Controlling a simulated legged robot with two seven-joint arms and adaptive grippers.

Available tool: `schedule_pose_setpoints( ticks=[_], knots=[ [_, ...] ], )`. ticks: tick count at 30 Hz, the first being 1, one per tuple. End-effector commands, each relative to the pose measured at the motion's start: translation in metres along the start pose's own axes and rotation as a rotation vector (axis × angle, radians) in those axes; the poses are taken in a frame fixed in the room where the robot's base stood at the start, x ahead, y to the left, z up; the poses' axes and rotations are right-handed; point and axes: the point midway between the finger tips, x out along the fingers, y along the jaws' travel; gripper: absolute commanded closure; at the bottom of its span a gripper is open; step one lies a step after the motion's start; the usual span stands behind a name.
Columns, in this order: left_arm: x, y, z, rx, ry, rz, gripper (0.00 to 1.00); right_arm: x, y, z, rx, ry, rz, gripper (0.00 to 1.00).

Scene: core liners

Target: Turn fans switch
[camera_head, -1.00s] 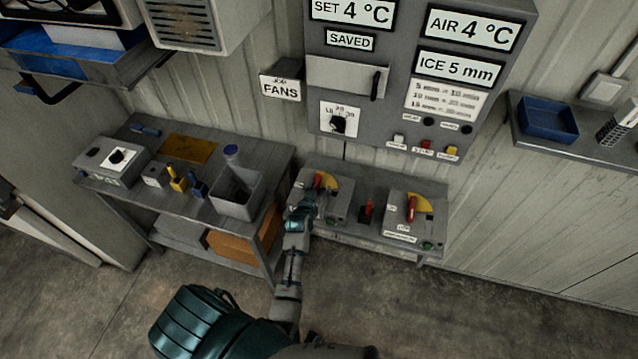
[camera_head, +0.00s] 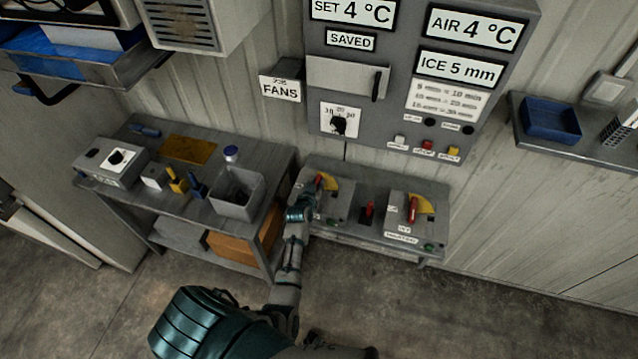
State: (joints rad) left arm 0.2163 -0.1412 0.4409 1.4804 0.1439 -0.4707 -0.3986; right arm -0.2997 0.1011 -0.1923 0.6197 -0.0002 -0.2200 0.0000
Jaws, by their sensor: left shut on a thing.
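The left switch box (camera_head: 337,211) stands on a low bench, with a red lever (camera_head: 319,181) against a yellow arc. My left gripper (camera_head: 311,196) is at this lever and shut on it; the hand hides the lever's lower part. A second switch box (camera_head: 418,218) to the right has its own red lever (camera_head: 413,209) standing nearly upright by a yellow arc. A FANS sign (camera_head: 280,88) sticks out from the left side of the grey wall panel (camera_head: 395,25). My right gripper is not in view.
A small red switch (camera_head: 369,210) stands between the boxes. A grey workbench (camera_head: 225,160) at left holds a bin (camera_head: 238,190) and small tools close to my left arm. The wall panel rises behind the boxes. Floor in front is clear.

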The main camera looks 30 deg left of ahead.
Motion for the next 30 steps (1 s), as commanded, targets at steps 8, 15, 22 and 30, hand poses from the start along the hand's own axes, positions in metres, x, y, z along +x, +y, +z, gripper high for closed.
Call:
schedule_pose_setpoints(
  ticks=[8,15,22,30],
  knots=[
    [0.001,0.009,-0.001,0.012,0.001,0.048,1.00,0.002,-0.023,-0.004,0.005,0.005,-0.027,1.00],
    [0.002,0.007,0.000,0.075,0.004,0.168,1.00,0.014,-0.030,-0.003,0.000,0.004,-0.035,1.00],
    [0.003,0.009,0.004,0.138,0.003,0.325,1.00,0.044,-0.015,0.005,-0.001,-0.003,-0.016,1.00],
    [0.002,0.010,0.002,0.173,0.004,0.426,1.00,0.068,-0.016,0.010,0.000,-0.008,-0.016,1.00]
  ],
)
